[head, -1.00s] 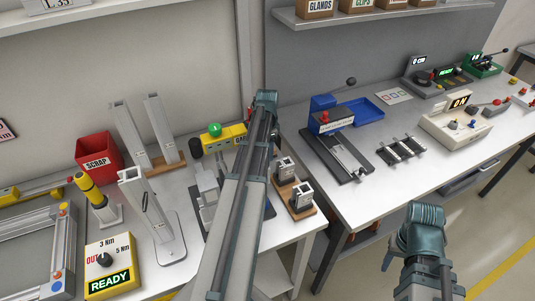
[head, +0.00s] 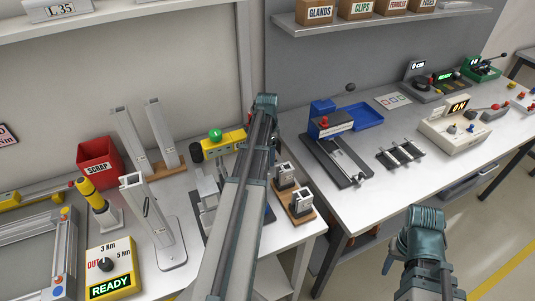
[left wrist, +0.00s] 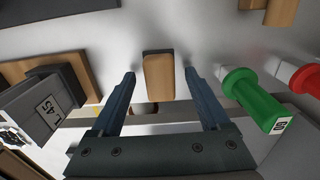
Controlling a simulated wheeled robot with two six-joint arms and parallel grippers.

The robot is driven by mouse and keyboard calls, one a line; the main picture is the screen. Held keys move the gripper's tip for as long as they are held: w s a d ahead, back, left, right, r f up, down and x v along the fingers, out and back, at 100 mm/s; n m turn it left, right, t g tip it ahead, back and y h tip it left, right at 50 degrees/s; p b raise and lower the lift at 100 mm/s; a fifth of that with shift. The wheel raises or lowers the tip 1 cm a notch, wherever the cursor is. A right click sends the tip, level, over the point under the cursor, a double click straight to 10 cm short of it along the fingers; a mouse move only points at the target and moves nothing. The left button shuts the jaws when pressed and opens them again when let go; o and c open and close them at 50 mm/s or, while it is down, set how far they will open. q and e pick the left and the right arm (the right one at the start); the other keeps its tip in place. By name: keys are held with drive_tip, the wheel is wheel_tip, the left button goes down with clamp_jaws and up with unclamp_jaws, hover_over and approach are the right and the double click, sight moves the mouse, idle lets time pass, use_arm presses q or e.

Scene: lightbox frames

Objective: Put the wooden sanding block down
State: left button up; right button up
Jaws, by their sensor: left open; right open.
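The wooden sanding block (left wrist: 159,77), tan with a dark strip at its far end, lies on a pale grey surface in the left wrist view. My left gripper (left wrist: 160,76) is open, with one finger on each side of the block and a gap on both sides. The block appears free of the fingers. In the head view the left gripper and the block are hidden behind my left arm. My right gripper (head: 389,262) is open at the lower right, partly hidden by its own arm and away from the bench.
The left wrist view shows a green-handled tool (left wrist: 250,95) and a red one (left wrist: 305,77) at right, and a grey block on wood (left wrist: 40,108) at left. In the head view, upright metal profiles (head: 150,225) and a red scrap bin (head: 98,160) stand on the left bench.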

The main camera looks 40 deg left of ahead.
use_arm(q)
wheel_tip(320, 180, up, 11)
drive_tip(key=p, duration=1)
drive_tip(key=shift+r+p, duration=0.2)
drive_tip(key=shift+p, duration=0.2)
drive_tip(key=s+d, duration=0.3)
drive_tip(key=d, duration=2.1)
drive_tip(key=s+d, duration=0.5)
drive_tip(key=d, duration=0.4)
drive_tip(key=s+d+n+y, duration=0.1)
drive_tip(key=s+d, duration=0.4)
drive_tip(key=d, duration=0.3)
drive_tip(key=shift+s+d+n, duration=0.25)
drive_tip(key=shift+d+n, duration=0.05)
drive_tip(key=shift+d, duration=0.05)
